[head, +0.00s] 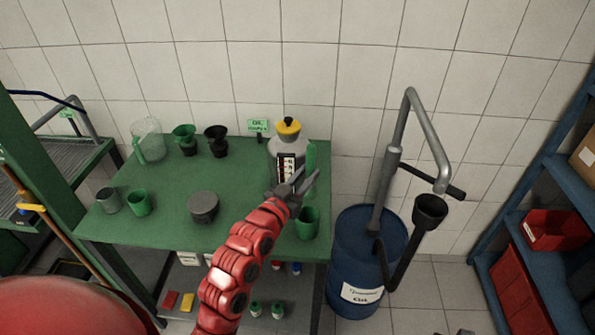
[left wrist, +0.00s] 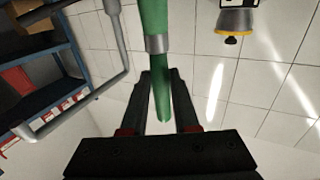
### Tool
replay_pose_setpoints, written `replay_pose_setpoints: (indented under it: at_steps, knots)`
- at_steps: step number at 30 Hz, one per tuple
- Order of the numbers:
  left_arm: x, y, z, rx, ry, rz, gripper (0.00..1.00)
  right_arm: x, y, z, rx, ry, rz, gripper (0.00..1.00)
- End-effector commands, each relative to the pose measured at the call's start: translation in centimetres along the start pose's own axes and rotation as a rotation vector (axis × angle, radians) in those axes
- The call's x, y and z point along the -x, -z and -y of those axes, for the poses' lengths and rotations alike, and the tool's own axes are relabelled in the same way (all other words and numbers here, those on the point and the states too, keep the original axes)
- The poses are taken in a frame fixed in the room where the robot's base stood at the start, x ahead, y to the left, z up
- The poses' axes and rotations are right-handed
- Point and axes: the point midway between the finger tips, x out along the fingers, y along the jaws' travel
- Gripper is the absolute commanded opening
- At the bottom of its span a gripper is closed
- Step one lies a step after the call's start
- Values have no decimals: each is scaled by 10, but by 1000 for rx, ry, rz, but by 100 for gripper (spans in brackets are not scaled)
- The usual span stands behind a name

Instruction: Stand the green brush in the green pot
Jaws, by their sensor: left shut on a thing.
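My left gripper (head: 301,183) is shut on the green brush (head: 311,158), which stands about upright at the table's right side. In the left wrist view the brush (left wrist: 154,18) shows a grey band, with its narrower green part between the fingers (left wrist: 164,100). A green pot (head: 307,224) stands near the table's front right corner, just below the gripper in the picture. Whether the brush's lower end is over its mouth I cannot tell. Another green pot (head: 139,204) stands at the front left. My right gripper is not in view.
An oil container with a yellow cap (head: 288,127) stands close behind the brush. Funnels, a glass jug (head: 149,141) and a grey round part (head: 203,206) are on the green table (head: 240,225). A blue drum (head: 352,260) with a pump stands right of it.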

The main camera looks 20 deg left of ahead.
Motion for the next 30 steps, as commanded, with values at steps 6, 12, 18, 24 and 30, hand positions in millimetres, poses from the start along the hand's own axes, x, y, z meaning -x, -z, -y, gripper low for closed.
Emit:
replay_pose_setpoints:
  at_steps: [6, 12, 18, 24, 30]
  knots:
    - [0, -9, 0, 0, -1, -1, 0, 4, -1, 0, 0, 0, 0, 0]
    - [0, -23, 0, 0, 0, -3, 0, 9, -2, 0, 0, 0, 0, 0]
    - [1, -42, 0, 0, 0, 0, 0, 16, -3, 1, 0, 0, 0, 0]
    - [1, -60, 0, -1, 1, 0, 0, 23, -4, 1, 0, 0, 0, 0]
    - [1, -80, 0, -1, 1, -1, 0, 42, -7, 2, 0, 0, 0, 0]
